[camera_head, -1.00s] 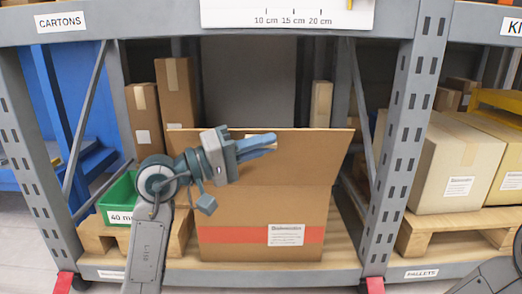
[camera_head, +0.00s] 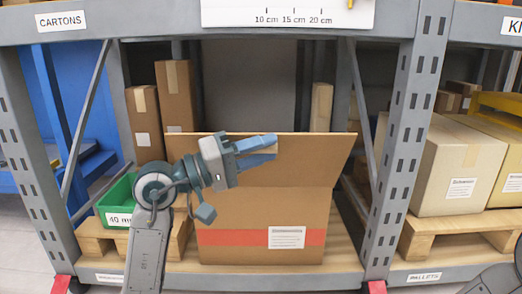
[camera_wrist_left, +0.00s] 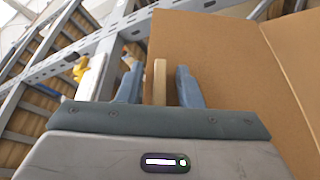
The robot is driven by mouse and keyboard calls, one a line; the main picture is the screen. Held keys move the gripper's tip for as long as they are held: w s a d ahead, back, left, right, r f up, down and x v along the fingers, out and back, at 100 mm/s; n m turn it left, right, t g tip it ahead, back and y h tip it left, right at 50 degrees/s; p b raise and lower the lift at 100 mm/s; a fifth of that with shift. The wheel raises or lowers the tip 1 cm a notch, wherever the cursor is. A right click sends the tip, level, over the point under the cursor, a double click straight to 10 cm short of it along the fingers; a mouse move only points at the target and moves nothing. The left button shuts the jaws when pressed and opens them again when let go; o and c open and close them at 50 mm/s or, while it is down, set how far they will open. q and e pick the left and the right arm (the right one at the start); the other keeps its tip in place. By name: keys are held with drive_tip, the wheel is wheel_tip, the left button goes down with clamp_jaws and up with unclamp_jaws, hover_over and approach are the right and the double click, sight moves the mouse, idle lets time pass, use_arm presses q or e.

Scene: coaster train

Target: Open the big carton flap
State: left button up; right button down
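The big carton (camera_head: 220,215) is brown with a red band and a white label, and stands on a pallet on the rack shelf. Its front flap (camera_head: 310,160) stands up above the front face, leaning slightly outward; it also shows in the left wrist view (camera_wrist_left: 215,60). My left gripper (camera_head: 268,148) is in front of the flap, left of its middle. In the left wrist view its two blue fingers (camera_wrist_left: 159,88) are open, on either side of a light tan tab (camera_wrist_left: 160,80). Gaps show between the tab and both fingers. My right gripper is out of view.
Rack posts (camera_head: 408,140) stand beside the carton's bay. Tall narrow cartons (camera_head: 177,100) stand behind on the left, and a green bin (camera_head: 118,198) sits at left. A beige carton (camera_head: 455,165) stands on a pallet in the right bay. The rack beam (camera_head: 120,28) crosses above.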

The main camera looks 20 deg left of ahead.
use_arm(q)
drive_tip(key=shift+a, duration=0.1)
drive_tip(key=shift+s+a+f+p, duration=0.1)
drive_tip(key=shift+s+a+p, duration=0.25)
drive_tip(key=shift+a, duration=0.15)
drive_tip(key=p+v, duration=0.1)
drive_tip(key=v, duration=0.3)
drive_tip(key=shift+s+a, duration=0.1)
drive_tip(key=shift+v, duration=2.55)
